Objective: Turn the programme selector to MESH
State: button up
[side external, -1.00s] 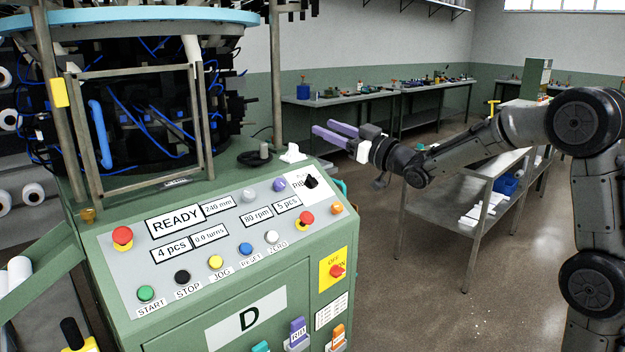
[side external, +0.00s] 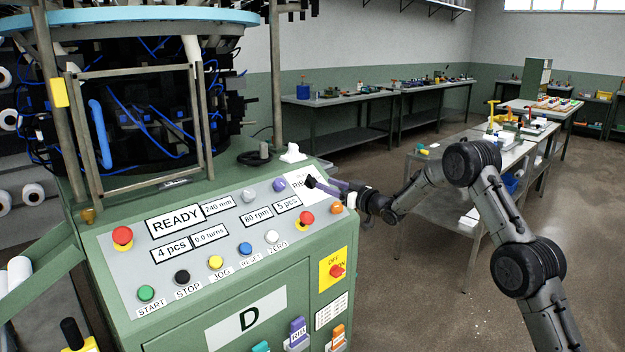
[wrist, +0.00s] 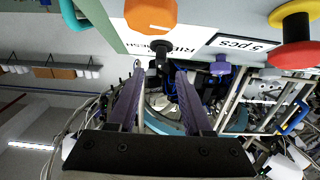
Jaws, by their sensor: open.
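The programme selector is a small black knob (side external: 310,181) on a white plate at the upper right of the sloped control panel (side external: 130,270). The knob's pointer direction is unclear.
A READY display (side external: 175,223) is on the panel. The floor right of the machine is free up to a bench.

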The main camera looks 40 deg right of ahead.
aim_at(315, 179)
jog(key=w, duration=0.7)
jog(key=shift+w, duration=0.25)
grip_shut()
